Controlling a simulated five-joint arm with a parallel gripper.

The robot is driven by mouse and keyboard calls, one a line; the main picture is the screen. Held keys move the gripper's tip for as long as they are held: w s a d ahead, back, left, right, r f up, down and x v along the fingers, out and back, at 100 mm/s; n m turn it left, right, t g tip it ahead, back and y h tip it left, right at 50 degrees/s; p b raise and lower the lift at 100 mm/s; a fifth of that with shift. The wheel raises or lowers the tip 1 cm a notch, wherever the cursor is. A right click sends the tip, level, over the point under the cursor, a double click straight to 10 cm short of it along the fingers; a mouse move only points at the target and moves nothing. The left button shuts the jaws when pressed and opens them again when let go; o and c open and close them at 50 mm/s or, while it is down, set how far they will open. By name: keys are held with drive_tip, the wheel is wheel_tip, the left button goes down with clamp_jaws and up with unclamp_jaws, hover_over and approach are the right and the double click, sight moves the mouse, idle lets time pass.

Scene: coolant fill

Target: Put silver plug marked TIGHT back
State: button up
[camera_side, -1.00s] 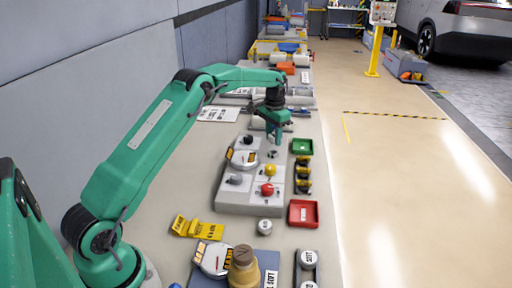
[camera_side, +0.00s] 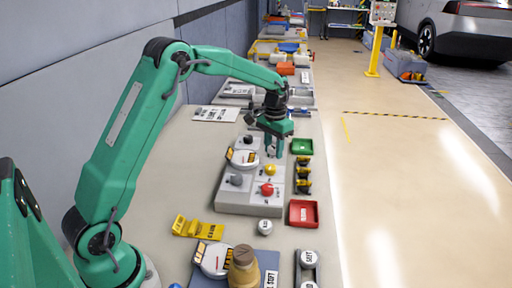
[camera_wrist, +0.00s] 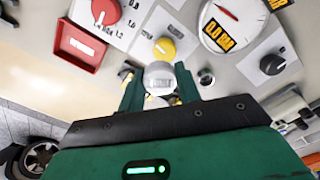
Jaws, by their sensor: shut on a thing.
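My gripper (camera_wrist: 159,84) is shut on a silver round-topped plug (camera_wrist: 159,74) in the wrist view; its marking is too small to read. In the side view my gripper (camera_side: 273,152) is at the far end of the grey panel (camera_side: 248,208), and the plug between its fingers cannot be made out. A dark round port (camera_wrist: 206,77) shows just right of the right finger in the wrist view. The held plug is beside it, not over it. Another silver plug (camera_side: 265,227) stands on the bench in front of the panel.
The panel carries a gauge (camera_wrist: 232,24), a yellow knob (camera_wrist: 164,48), a red knob (camera_wrist: 105,12) and a dark knob (camera_wrist: 272,65). A red tray (camera_side: 303,213), a green tray (camera_side: 302,146) and a black-and-yellow rack (camera_side: 303,178) line the right edge. A yellow stand (camera_side: 197,229) is front left.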

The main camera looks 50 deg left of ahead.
drive_tip(key=s+d+n, duration=0.1)
drive_tip(key=s+d, duration=0.5)
drive_tip(key=s, duration=0.4)
hover_over(240, 230)
drive_tip(key=f, duration=0.1)
drive_tip(key=shift+f+n, duration=0.15)
drive_tip(key=shift+n, duration=0.25)
drive_tip(key=shift+f, duration=0.15)
drive_tip(key=shift+f, duration=4.9)
drive_tip(key=shift+f, duration=0.15)
drive_tip(key=o, duration=0.8)
drive_tip(key=shift+o, duration=0.2)
